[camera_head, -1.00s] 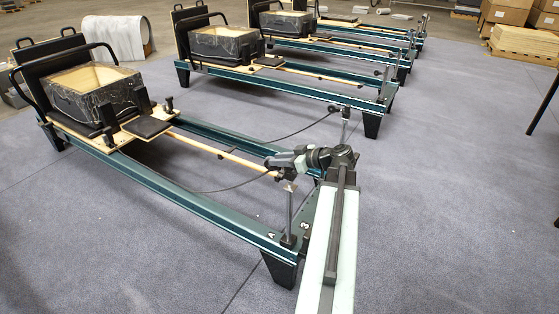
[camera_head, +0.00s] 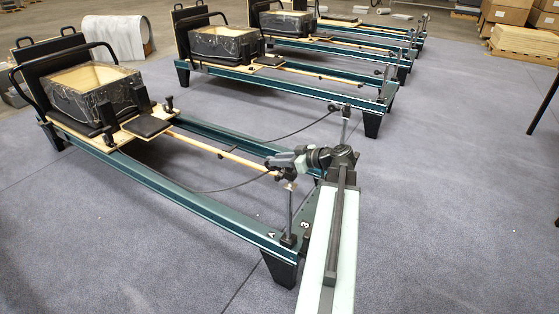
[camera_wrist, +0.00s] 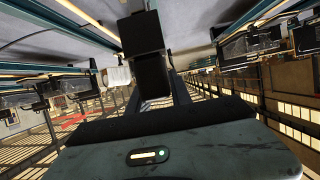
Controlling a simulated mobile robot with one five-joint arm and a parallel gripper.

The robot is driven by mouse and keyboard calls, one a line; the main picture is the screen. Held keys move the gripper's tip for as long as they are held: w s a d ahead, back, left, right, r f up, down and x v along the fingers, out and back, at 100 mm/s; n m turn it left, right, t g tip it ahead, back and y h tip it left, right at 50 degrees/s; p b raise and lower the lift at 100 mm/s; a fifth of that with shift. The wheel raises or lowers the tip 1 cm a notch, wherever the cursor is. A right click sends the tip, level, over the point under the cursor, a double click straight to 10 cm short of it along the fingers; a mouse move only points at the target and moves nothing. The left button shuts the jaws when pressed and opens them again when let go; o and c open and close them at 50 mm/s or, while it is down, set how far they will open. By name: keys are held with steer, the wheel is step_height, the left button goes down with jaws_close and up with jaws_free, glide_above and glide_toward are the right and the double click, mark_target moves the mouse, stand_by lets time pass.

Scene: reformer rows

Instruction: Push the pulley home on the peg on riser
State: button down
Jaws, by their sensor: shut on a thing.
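My gripper (camera_head: 278,172) reaches left from my arm to the top of the near riser (camera_head: 290,207), a metal post standing upright on the near corner of the closest reformer frame. It is shut on the pulley, which is small, dark and mostly hidden by the jaws at the riser top. The peg is hidden too, so I cannot tell how far the pulley sits on it. In the wrist view my dark gripper (camera_wrist: 152,75) fills the upper middle, and the held pulley cannot be made out.
The closest reformer (camera_head: 190,205) has a carriage with a wrapped box (camera_head: 92,98). A second riser (camera_head: 345,125) stands on its far corner. A black cord (camera_head: 235,187) loops across the frame. More reformers (camera_head: 290,88) stand behind.

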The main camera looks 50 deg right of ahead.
steer(key=shift+f+b, duration=1.65)
steer(key=shift+f, duration=0.1)
steer(key=c, duration=1.1)
jaws_free()
steer(key=p+v, duration=0.3)
steer(key=v, duration=0.4)
steer(key=shift+r, duration=0.1)
steer(key=shift+s+d, duration=0.1)
steer(key=shift+s, duration=0.2)
